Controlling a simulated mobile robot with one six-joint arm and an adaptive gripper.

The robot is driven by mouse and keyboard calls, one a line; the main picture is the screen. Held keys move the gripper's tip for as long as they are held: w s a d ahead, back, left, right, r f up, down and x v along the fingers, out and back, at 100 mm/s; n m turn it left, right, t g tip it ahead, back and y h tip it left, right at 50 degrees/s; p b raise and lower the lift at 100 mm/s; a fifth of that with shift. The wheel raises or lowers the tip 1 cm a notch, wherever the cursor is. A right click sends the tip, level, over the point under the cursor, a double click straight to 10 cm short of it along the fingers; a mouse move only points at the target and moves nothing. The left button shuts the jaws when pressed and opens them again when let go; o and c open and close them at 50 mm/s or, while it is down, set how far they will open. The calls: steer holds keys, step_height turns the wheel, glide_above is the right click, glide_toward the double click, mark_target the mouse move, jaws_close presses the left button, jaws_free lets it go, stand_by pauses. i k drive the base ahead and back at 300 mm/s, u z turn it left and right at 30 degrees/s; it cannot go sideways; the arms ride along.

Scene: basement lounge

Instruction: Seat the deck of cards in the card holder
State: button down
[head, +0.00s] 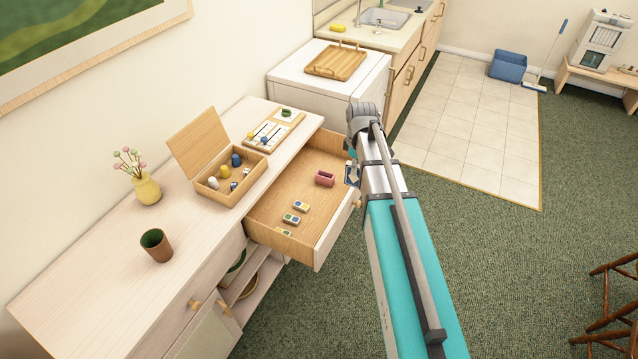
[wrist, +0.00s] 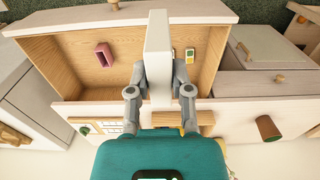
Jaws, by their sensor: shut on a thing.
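My gripper (wrist: 160,78) is shut on a plain white block, which I take to be the deck of cards (wrist: 159,45). The deck stands out beyond the fingertips in the wrist view, and its other faces are hidden. The likely card holder is a small pinkish-red open box (head: 325,178) inside the open wooden drawer (head: 262,218). The holder also shows in the wrist view (wrist: 104,54), left of the deck and apart from it. In the head view my arm hides most of the gripper, at the drawer's right side.
Small coloured card-like pieces (head: 301,206) lie in the drawer's nearer part. On the cabinet top stand an open wooden box (head: 230,196) with small items, a game board (head: 268,135), a brown cup (head: 156,244) and a yellow vase (head: 146,189). The drawer floor around the holder is clear.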

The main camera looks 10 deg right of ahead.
mark_target(325, 178)
steer(key=z, duration=0.05)
steer(key=i, duration=1)
steer(key=u, duration=0.05)
